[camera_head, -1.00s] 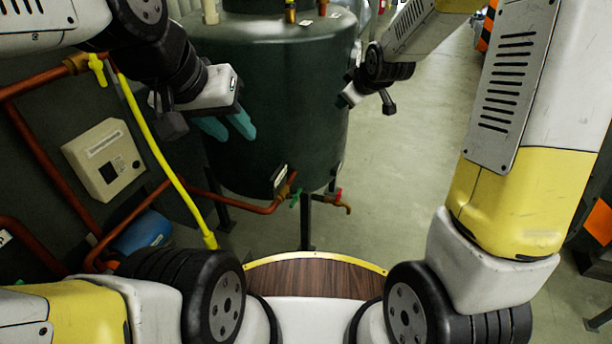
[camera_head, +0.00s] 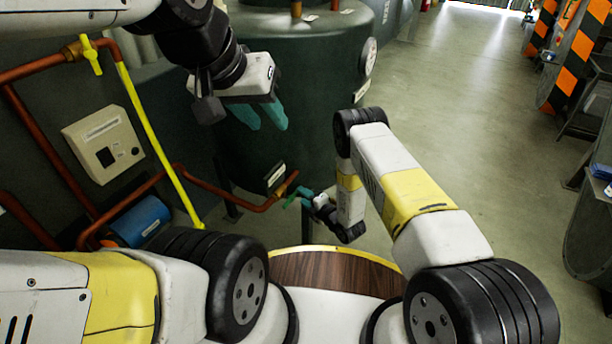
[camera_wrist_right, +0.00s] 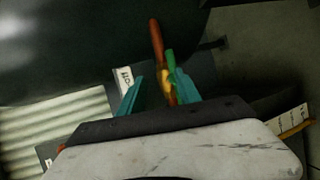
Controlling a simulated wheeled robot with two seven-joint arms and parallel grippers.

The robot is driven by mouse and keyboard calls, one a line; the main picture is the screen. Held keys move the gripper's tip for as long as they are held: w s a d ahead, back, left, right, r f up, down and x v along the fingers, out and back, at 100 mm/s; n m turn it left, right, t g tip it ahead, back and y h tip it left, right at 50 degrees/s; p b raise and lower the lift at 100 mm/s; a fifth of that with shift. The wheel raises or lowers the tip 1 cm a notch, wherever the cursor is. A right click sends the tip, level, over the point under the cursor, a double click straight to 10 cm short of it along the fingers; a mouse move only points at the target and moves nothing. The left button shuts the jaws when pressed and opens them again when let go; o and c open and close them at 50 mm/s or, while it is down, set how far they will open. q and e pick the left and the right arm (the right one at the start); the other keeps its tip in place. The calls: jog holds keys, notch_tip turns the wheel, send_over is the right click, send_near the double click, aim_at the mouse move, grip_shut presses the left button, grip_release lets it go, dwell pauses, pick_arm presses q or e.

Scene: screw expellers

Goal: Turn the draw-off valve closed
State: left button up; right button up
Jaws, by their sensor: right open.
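A valve with a green lever (camera_head: 291,201) sits on a copper pipe low at the front of the dark green tank (camera_head: 290,70). In the right wrist view its green lever (camera_wrist_right: 171,65) and brass body (camera_wrist_right: 166,84) show between my teal fingertips. My right gripper (camera_head: 306,194) is open, with a finger (camera_wrist_right: 132,97) on either side of the valve; I cannot tell whether they touch it. The lower part of the valve is hidden by the gripper. My left gripper (camera_head: 261,115) is open and empty in front of the tank, well above the valve.
Copper pipes (camera_head: 155,183) and a yellow pipe (camera_head: 150,130) run at the left, beside a beige control box (camera_head: 104,143) and a blue cylinder (camera_head: 140,222). A label plate (camera_head: 276,174) is by the valve. Open floor (camera_head: 455,110) lies to the right.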

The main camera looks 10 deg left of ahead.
aim_at(291, 197)
jog(key=shift+n+y, duration=0.5)
jog(key=w+a+f, duration=0.1)
jog(key=a, duration=0.1)
jog(key=w+a+f, duration=0.1)
jog(key=f, duration=0.1)
jog(key=a+f, duration=0.1)
jog(key=a, duration=0.1)
jog(key=shift+w+a+f, duration=0.15)
jog(key=shift+w+a, duration=0.15)
jog(key=shift+w, duration=0.1)
grip_shut()
